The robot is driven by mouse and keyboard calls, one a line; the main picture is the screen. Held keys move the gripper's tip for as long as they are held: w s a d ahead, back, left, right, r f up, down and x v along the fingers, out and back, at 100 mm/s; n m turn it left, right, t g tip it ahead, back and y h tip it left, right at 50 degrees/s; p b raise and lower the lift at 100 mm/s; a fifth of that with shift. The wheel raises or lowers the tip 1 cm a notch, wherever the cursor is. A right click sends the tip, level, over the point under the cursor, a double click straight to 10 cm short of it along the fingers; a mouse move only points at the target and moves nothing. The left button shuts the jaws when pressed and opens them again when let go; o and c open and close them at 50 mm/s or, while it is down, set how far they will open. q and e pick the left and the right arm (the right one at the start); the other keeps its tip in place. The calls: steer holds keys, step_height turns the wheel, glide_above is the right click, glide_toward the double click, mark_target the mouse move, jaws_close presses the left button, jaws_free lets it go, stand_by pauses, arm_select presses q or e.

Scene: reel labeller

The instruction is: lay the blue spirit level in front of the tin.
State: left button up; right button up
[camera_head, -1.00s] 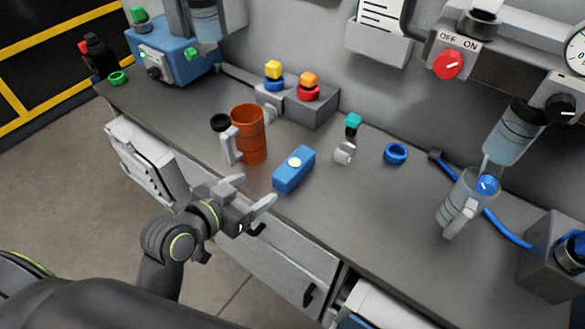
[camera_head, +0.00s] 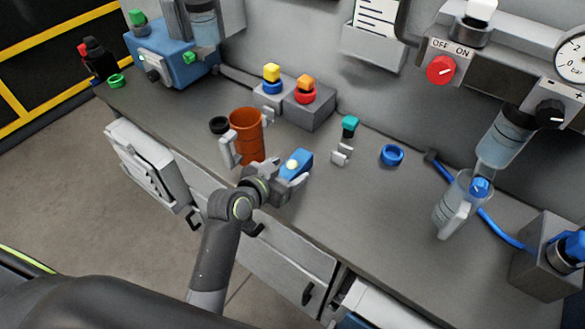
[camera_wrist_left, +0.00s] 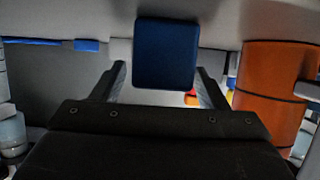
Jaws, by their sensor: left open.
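The blue spirit level (camera_head: 297,163) with its pale round vial lies on the grey bench, right of an orange-brown can (camera_head: 247,137) that looks like the tin. My left gripper (camera_head: 286,173) is open at the near end of the level, its fingers on either side, and hides part of it. In the left wrist view the level (camera_wrist_left: 166,54) shows between the two spread fingers (camera_wrist_left: 163,78), with gaps visible on both sides. The can also shows at the right there (camera_wrist_left: 268,85). My right gripper is not in view.
A teal-topped part (camera_head: 349,127) and a blue ring (camera_head: 392,155) lie right of the level. A clear jug (camera_head: 462,205) stands further right. The bench front edge is close to my arm.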

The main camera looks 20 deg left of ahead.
arm_select(q)
steer(key=shift+w+d+f, duration=0.2)
steer(key=shift+w+f, duration=0.05)
steer(key=shift+w, duration=0.3)
steer(key=c, duration=1.3)
step_height(320, 180, up, 11)
step_height(320, 180, up, 13)
steer(key=n+y, duration=0.4)
glide_above(289, 168)
steer(key=s+a, duration=0.1)
steer(key=a, duration=0.4)
steer(key=shift+s+r+t+y, duration=0.3)
steer(key=shift+s+r+t, duration=0.1)
